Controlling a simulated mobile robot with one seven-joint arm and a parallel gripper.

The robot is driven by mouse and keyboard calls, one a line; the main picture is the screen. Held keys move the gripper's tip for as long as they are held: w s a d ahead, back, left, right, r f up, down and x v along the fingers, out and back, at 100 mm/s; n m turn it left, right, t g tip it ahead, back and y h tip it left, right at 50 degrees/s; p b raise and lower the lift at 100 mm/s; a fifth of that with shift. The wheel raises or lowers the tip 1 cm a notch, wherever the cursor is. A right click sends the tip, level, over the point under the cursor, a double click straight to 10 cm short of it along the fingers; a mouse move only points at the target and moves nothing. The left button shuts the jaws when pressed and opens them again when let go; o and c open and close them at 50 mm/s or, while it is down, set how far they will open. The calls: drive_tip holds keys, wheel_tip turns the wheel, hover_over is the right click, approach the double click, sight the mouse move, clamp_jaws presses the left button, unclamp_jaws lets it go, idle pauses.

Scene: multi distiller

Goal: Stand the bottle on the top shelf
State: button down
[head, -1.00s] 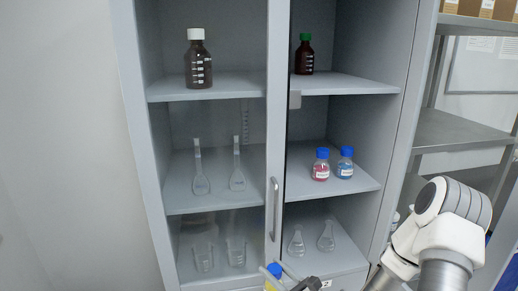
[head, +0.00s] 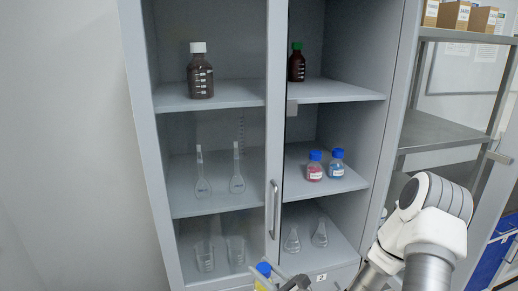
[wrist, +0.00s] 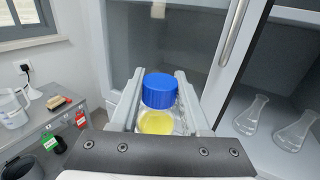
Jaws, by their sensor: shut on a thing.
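My gripper (wrist: 158,110) is shut on a clear bottle (wrist: 157,122) with a blue cap and yellow contents, upright between the fingers in the wrist view. In the head view the same bottle (head: 263,273) shows at the bottom edge, in front of the cabinet and below its door handle; its lower part is cut off. The top shelf has a left part (head: 225,93) behind the glass door, holding a brown bottle with a white cap (head: 200,75), and an open right part (head: 335,90), holding a brown bottle with a green cap (head: 297,64) at its left.
The glass door (head: 272,150) with its handle (head: 274,205) covers the cabinet's left side. The middle right shelf holds red (head: 315,168) and blue (head: 337,165) bottles; flasks (head: 292,240) stand below. The top right shelf is free right of the green-capped bottle. A metal rack (head: 440,130) stands at right.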

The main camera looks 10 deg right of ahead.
wheel_tip(320, 180, up, 8)
drive_tip(key=p, duration=0.7)
drive_tip(key=shift+s+a+f, duration=0.1)
drive_tip(key=shift+a, duration=0.05)
drive_tip(key=shift+f, duration=0.3)
drive_tip(key=shift+r, duration=0.1)
